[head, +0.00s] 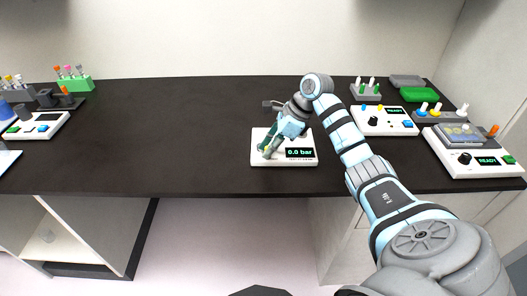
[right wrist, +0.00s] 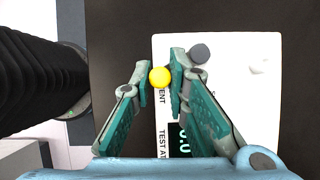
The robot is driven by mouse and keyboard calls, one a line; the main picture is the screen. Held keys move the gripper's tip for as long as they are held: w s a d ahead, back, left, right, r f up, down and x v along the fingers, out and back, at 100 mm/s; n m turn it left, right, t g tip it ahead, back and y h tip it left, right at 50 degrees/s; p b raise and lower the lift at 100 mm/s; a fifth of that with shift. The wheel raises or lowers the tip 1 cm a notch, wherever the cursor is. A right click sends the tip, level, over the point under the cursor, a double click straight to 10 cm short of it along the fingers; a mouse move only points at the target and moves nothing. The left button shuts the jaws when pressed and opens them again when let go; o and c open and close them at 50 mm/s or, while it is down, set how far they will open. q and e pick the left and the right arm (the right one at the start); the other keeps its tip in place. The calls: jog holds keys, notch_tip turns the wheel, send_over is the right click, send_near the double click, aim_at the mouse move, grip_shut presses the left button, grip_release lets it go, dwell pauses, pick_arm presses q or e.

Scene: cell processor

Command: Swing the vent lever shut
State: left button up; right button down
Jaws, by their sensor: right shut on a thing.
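The white unit (head: 308,161) sits near the front edge of the dark bench, its display reading 0.0 bar. It fills the right of the right wrist view (right wrist: 240,110), with printed text partly hidden, part of it reading "ENT". The vent lever's yellow ball knob (right wrist: 160,77) lies between the fingertips of my right gripper (right wrist: 161,82), which is shut on it. In the head view my right gripper (head: 268,150) reaches down over the unit's left part and hides most of the lever. My left gripper is not in view.
A dark grey round knob (right wrist: 200,53) stands close beside the right fingertip. Right of the unit are a white READY device (head: 385,122) and a larger one (head: 470,160). A green tube rack (head: 75,84) stands far left. The bench middle-left is clear.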

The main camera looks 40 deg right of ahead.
jog(key=shift+w+d+f+n+b, duration=0.15)
jog(key=shift+d+n+b, duration=0.2)
jog(key=shift+n, duration=0.25)
jog(key=shift+d+n+g+y, duration=0.1)
jog(key=shift+n+g+y, duration=0.2)
jog(key=shift+n+g, duration=0.1)
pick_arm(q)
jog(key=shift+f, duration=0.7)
pick_arm(e)
jog(key=shift+s, duration=0.2)
jog(key=shift+w+d+n+g+b, duration=0.25)
jog(key=shift+d+n+g+b, duration=0.15)
jog(key=shift+n+b, duration=0.4)
jog(key=shift+d+n+g+y, duration=0.2)
jog(key=shift+n+g+y, duration=0.1)
jog(key=shift+n, duration=0.3)
jog(key=shift+d+n, duration=0.1)
jog(key=shift+n, duration=0.3)
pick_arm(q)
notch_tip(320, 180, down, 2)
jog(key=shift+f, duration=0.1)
